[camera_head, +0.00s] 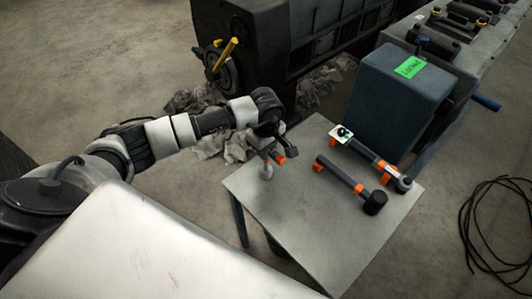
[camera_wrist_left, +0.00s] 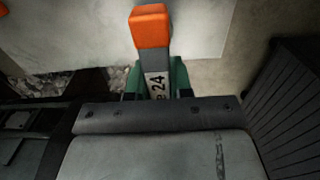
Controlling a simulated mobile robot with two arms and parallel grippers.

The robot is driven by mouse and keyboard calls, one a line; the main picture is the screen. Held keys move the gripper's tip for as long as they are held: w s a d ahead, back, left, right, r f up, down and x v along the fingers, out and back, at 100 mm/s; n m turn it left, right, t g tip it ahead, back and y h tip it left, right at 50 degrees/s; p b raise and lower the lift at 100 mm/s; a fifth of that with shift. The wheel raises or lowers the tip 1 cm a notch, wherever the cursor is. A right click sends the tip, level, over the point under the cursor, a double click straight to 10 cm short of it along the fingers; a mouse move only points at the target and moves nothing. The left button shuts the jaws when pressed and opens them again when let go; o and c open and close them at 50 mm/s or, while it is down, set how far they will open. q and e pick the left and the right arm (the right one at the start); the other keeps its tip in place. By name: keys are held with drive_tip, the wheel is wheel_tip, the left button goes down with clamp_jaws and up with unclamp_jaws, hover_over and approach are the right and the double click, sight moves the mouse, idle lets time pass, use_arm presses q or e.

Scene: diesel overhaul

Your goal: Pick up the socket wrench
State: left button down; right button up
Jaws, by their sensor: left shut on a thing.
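My left gripper (camera_head: 266,146) is above the far left part of the small grey table (camera_head: 298,236). It is shut on the socket wrench (camera_head: 280,158), a grey tool with an orange end. In the left wrist view the wrench (camera_wrist_left: 151,28) stands out between the green finger pads (camera_wrist_left: 180,78), its grey shaft marked "24". The fingers hide part of it. In the head view its lower end is close to the tabletop; I cannot tell whether it touches. My right gripper is not in view.
A black-headed mallet (camera_head: 374,202) with orange bands lies on the table. Behind it lies another long tool (camera_head: 364,152) with orange parts. A dark blue box (camera_head: 394,96) with a green label stands behind the table. Black cable (camera_head: 466,224) lies on the floor at right.

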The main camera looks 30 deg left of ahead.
use_arm(q)
drive_tip(key=shift+r, duration=0.5)
wheel_tip(320, 180, up, 3)
drive_tip(key=shift+w+f+b, duration=0.1)
drive_tip(key=shift+w+b, duration=0.05)
drive_tip(key=shift+b, duration=0.25)
drive_tip(key=w+r+b, duration=0.3)
drive_tip(key=w+r, duration=0.3)
drive_tip(key=w, duration=0.5)
drive_tip(key=shift+w+d+r, duration=0.15)
drive_tip(key=shift+d+r, duration=0.15)
drive_tip(key=shift+r, duration=0.05)
drive_tip(key=c, duration=1.5)
unclamp_jaws()
clamp_jaws()
